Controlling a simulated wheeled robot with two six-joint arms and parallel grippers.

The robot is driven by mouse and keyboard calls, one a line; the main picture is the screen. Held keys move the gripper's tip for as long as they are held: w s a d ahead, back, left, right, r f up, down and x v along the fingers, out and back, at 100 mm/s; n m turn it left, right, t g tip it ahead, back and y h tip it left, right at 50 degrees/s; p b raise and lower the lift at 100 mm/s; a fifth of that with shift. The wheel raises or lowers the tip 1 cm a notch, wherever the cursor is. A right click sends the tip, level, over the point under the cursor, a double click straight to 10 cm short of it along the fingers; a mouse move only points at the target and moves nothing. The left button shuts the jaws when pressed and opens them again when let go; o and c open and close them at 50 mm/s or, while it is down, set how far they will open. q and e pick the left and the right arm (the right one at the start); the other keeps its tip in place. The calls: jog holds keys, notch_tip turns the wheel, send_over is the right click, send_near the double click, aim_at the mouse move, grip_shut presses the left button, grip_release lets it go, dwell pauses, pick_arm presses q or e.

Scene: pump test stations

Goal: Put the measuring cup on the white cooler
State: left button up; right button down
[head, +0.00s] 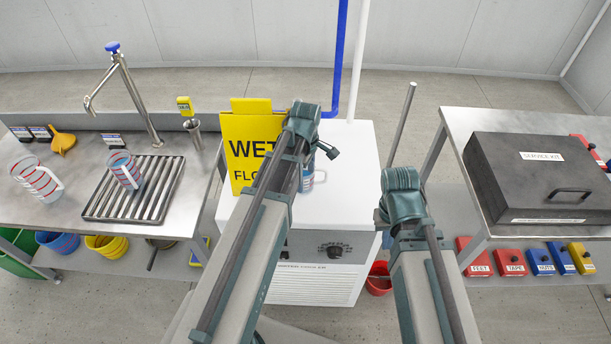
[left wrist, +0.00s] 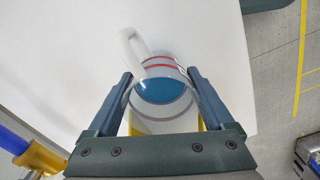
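The measuring cup (left wrist: 163,88), clear with red bands, a pale handle and blue liquid, is between the fingers of my left gripper (left wrist: 160,75) in the left wrist view. The fingers flank its sides closely; I cannot tell whether they press on it. In the head view the cup (head: 309,180) shows partly behind my left arm, over the top of the white cooler (head: 345,225). The cup looks upright and seems to stand on the cooler; its base is hidden. My left gripper (head: 318,150) is mostly hidden there. My right gripper is not visible.
A yellow wet-floor sign (head: 240,150) stands left of the cup. Similar cups are on the left bench (head: 38,180) and its drain rack (head: 125,170). A black case (head: 540,175) sits on the right table. The cooler's right top is clear.

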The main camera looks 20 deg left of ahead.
pick_arm(q)
jog(key=shift+o, duration=0.8)
jog(key=shift+r, duration=0.15)
notch_tip(320, 180, up, 12)
jog(key=p, duration=1.2)
jog(key=s+d+m+y, duration=0.1)
jog(key=s+d+m, duration=1.3)
jog(key=m, duration=0.6)
jog(key=shift+m, duration=0.3)
jog(key=shift+d, duration=0.1)
